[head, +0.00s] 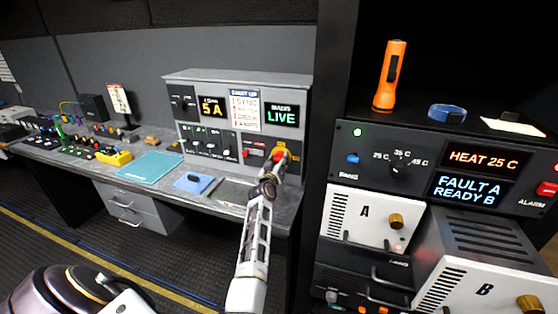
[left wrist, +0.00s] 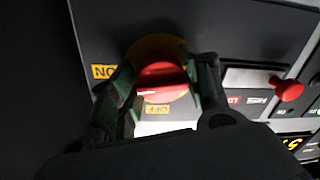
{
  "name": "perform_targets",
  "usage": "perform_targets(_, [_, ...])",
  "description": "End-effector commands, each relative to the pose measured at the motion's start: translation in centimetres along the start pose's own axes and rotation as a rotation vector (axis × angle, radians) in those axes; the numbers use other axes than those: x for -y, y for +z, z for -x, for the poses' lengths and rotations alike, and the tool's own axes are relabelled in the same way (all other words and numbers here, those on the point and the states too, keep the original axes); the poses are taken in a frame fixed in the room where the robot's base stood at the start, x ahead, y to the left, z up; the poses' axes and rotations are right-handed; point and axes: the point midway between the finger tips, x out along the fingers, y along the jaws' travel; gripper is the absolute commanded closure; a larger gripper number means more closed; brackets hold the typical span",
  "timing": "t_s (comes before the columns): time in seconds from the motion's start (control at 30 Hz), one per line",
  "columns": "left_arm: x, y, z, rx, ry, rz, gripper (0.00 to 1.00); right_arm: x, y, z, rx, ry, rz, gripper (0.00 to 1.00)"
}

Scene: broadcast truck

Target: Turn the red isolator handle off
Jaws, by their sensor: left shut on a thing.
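The red isolator handle (head: 279,155) sits on a yellow round plate at the right of the grey control panel. In the left wrist view the handle (left wrist: 160,82) lies between the two fingers, under a yellow ring. A yellow ON label (left wrist: 104,72) is to its left and an OFF label (left wrist: 157,110) is below it. A white mark on the handle points left, towards the ON side. My left gripper (head: 271,176) is shut on the handle; the fingers hide its sides. The panel's display (head: 282,115) reads MAINS LIVE. My right gripper is not in view.
A red knob (left wrist: 289,90) on a slider stands close to the right of the handle in the wrist view. A rack with a HEAT 25 C display (head: 484,160) stands right of my arm. A blue pad (head: 194,182) lies on the desk.

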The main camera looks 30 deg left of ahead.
Motion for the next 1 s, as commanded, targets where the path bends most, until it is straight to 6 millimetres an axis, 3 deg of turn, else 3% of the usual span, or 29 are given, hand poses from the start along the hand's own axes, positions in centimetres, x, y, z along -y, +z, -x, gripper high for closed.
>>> perform_targets(0.3, [-0.2, -0.4, 0.0, 0.017, -0.003, 0.247, 0.77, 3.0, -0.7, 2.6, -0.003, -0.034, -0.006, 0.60])
perform_targets(0.6, [-0.4, -0.5, 0.0, 0.035, -0.007, 0.527, 0.77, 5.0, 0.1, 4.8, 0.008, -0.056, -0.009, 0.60])
perform_targets(1.0, [-0.4, -0.7, 0.0, 0.057, -0.012, 0.907, 0.77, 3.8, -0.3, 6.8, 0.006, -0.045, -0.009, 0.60])
